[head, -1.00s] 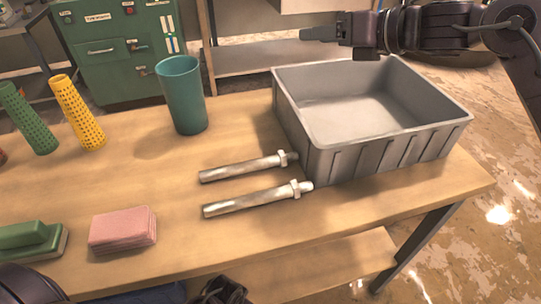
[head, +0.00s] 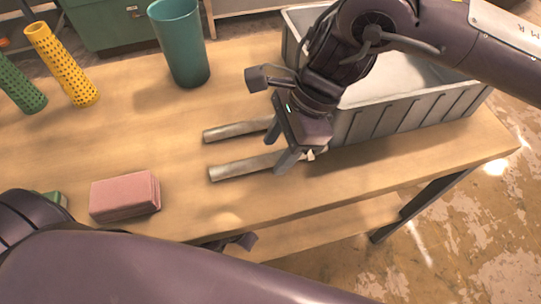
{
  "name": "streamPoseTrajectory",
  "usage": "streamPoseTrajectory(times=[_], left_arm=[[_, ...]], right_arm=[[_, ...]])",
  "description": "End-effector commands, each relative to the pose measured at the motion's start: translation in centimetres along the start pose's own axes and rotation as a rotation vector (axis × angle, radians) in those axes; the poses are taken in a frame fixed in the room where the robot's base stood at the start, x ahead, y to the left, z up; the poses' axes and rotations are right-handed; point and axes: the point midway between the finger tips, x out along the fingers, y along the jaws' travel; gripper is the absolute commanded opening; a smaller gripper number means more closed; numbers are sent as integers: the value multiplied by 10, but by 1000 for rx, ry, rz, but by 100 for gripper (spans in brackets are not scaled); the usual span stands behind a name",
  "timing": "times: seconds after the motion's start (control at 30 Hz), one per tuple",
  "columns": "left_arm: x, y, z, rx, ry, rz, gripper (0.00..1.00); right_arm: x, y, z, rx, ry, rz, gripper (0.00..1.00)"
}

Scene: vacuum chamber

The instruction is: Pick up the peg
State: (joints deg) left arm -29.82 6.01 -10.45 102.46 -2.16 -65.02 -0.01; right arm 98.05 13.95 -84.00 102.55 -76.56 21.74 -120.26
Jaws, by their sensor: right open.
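Two metal pegs lie side by side on the wooden table, left of the grey bin: a far peg (head: 232,131) and a near peg (head: 238,168). My right gripper (head: 279,147) is open, with its fingers pointing down over the right-hand part of the pegs. One finger overlaps the near peg in the picture and the other the far peg's right part. I cannot tell whether they touch. The gripper hides most of the pegs' right ends. My left arm crosses the bottom. A dark piece shows past it at the table's front edge; I cannot tell if it is my left gripper.
The grey bin (head: 408,116) stands at the right, partly behind my right arm. A teal cup (head: 181,45), a yellow perforated tube (head: 62,65) and a green one (head: 20,88) stand at the back left. A pink sponge block (head: 124,196) lies at front left. Table left of the pegs is clear.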

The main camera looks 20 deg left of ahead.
Motion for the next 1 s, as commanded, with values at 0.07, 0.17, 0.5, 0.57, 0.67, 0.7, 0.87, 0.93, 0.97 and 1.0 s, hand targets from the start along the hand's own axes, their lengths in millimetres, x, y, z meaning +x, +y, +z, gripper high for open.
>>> streamPoseTrajectory(times=[0.07,0.17,0.5,0.57,0.67,0.7,0.87,0.93,0.97,1.0], left_arm=[[-1,0,0,1,0,0,36],[-3,0,-1,1,1,0,36],[-3,0,-1,1,0,0,36],[-3,0,-1,2,0,0,36],[-3,0,-1,1,0,0,36],[-3,0,-1,1,0,0,36],[-3,0,-1,1,0,0,36],[-3,0,-1,2,0,0,36],[-3,0,-1,2,0,0,36],[-3,0,-1,2,0,0,36]], right_arm=[[12,1,0,-1,0,3,47],[19,0,0,0,-1,0,47],[18,0,0,0,-1,-1,26],[18,0,0,0,-1,-2,19],[18,0,0,0,-1,-2,6],[18,0,0,1,-1,-2,0],[17,0,0,0,-2,-3,0],[17,0,0,0,-2,-3,0],[17,0,0,0,-2,-3,0],[16,0,1,0,-2,-3,0]])
